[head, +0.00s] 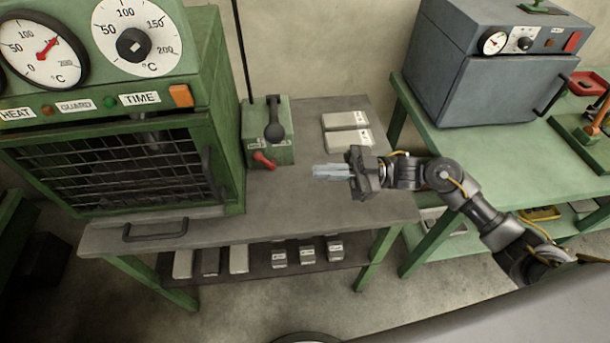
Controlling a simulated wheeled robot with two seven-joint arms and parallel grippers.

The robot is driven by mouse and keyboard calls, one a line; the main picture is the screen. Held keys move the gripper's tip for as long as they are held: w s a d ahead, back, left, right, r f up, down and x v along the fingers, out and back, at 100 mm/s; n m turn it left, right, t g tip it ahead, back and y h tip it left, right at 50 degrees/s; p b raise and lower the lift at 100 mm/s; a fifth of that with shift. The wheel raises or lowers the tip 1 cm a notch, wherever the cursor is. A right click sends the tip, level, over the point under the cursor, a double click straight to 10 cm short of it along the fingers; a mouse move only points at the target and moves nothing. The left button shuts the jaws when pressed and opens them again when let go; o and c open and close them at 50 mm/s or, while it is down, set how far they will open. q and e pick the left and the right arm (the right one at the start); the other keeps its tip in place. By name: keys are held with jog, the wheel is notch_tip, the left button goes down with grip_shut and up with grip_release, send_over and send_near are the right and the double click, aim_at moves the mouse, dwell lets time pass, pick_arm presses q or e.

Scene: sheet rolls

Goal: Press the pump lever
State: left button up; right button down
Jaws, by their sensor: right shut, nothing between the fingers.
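A small green box (258,150) stands on the grey table beside the oven. It carries a dark knobbed lever (273,122) standing upright and a red handle (264,160) low on its front. The labels on the box are too small to read, so I cannot tell which of these is the pump lever. My right gripper (316,171) is shut and empty over the grey table. Its pale fingers point left towards the box, to the right of the red handle and apart from it. My left gripper is not in view.
A green oven (120,115) with dials and a mesh door fills the left. Two labelled pale blocks (347,130) lie behind my gripper. A grey-blue oven (480,88) stands on the green table (480,150) at right. The grey table's front (330,210) is clear.

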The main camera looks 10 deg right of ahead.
jog(key=shift+v, duration=0.85)
jog(key=shift+a+r, duration=0.1)
dwell(1.0)
